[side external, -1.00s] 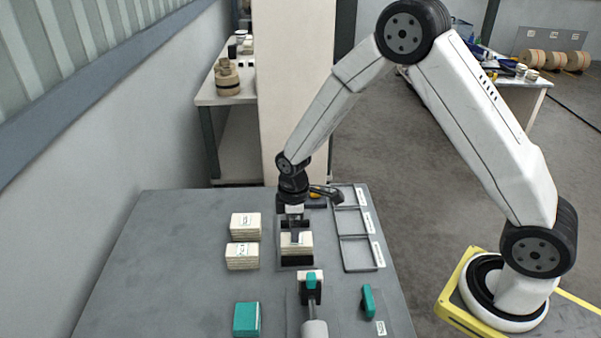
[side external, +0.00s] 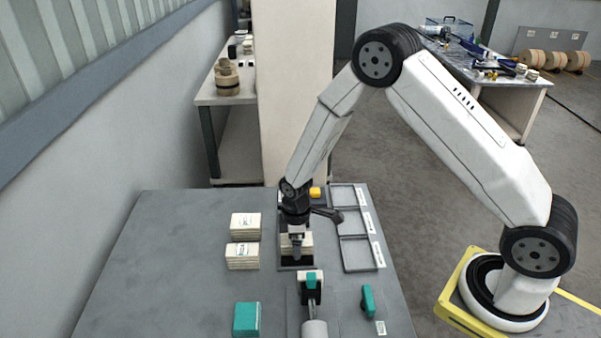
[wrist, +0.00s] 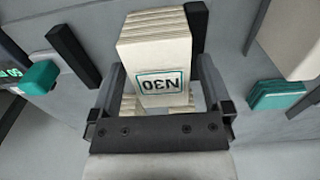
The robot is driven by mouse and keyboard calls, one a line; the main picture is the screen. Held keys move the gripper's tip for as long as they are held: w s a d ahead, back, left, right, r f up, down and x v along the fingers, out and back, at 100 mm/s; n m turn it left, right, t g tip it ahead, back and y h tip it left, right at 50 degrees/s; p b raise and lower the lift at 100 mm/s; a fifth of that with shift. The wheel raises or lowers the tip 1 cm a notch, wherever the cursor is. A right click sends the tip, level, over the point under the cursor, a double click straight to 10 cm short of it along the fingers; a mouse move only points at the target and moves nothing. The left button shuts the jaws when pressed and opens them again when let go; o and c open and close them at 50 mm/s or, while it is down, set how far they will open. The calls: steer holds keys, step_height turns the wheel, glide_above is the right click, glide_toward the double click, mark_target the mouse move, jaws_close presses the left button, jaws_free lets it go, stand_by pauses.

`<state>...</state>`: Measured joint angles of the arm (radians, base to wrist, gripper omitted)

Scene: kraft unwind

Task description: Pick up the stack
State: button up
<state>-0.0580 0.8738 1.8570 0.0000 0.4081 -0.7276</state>
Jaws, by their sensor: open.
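A cream stack of flat pieces (side external: 304,240) stands in a dark-based holder (side external: 290,266) on the grey table. The wrist view shows this stack (wrist: 157,50) with a label reading N30 upside down. My gripper (side external: 297,250) is down over the stack in the side view. In the wrist view my open gripper (wrist: 160,88) has one finger on each side of the stack's near part. I cannot tell whether the fingers touch it. The gripper hides part of the stack in the side view.
Two more cream stacks (side external: 243,256) stand left of the holder. A teal block (side external: 246,319) lies at the front left. Grey trays (side external: 345,238) line the right side. The left of the table is clear.

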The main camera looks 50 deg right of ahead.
steer(key=shift+f, duration=0.1)
stand_by(0.4)
steer(key=c, duration=1.3)
steer(key=shift+r, duration=0.65)
steer(key=shift+s+d+r, duration=0.1)
steer(key=shift+s+r, duration=1.85)
steer(key=shift+s, duration=0.4)
steer(key=shift+s+d+r, duration=0.15)
steer(key=shift+s+r, duration=1.75)
steer(key=shift+s, duration=0.4)
steer(key=shift+s+d+r, duration=0.1)
steer(key=shift+s+r, duration=1.85)
steer(key=shift+s, duration=0.4)
